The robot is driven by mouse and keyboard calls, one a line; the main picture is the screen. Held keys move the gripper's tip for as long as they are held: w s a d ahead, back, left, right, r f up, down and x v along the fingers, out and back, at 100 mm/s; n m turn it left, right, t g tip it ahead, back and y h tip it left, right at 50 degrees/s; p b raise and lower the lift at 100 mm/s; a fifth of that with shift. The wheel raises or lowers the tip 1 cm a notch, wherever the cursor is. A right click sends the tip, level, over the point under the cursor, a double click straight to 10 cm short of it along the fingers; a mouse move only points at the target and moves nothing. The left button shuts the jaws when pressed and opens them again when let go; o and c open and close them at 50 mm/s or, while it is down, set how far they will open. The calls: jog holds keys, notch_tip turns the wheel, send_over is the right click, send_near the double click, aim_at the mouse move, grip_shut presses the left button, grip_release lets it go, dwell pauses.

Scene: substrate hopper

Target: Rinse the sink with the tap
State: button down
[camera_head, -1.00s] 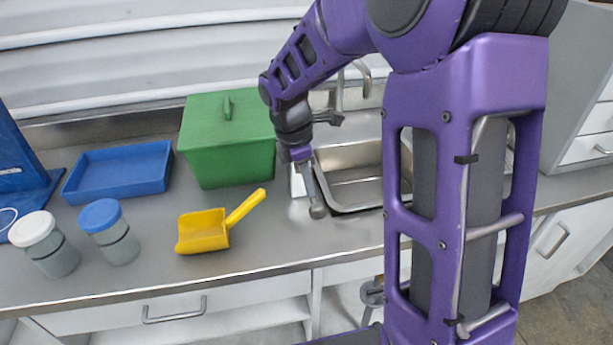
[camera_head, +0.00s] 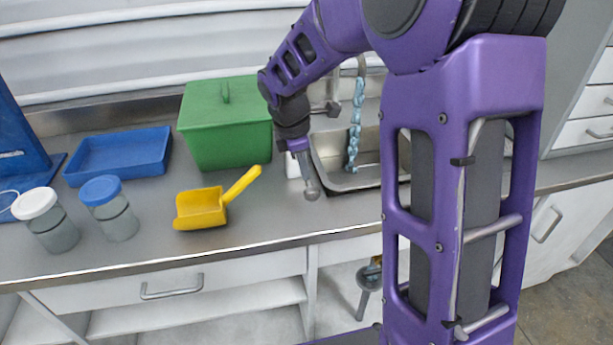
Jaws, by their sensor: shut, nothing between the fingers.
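The metal sink (camera_head: 330,181) is set in the counter at the centre right, its right part hidden behind my arm. The curved tap (camera_head: 361,66) stands at its back edge. A bluish stream of water (camera_head: 354,125) runs from the spout down into the basin. My gripper (camera_head: 311,193) is shut and empty, pointing down over the sink's front left corner. It is apart from the tap. The tap's handle is not clearly visible.
A green lidded bin (camera_head: 225,130) stands just left of my gripper. A yellow scoop (camera_head: 203,209), a blue tray (camera_head: 120,157) and two jars, white-lidded (camera_head: 45,220) and blue-lidded (camera_head: 110,208), are farther left. The counter's front strip is clear.

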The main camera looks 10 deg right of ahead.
jog(key=shift+f+t+b, duration=0.5)
jog(key=shift+f+b, duration=0.5)
jog(key=shift+f, duration=0.95)
jog(key=shift+s+f, duration=0.1)
jog(key=shift+f, duration=0.05)
jog(key=shift+s+d+f, duration=0.1)
jog(key=shift+f, duration=0.1)
jog(key=shift+r, duration=0.15)
dwell(1.5)
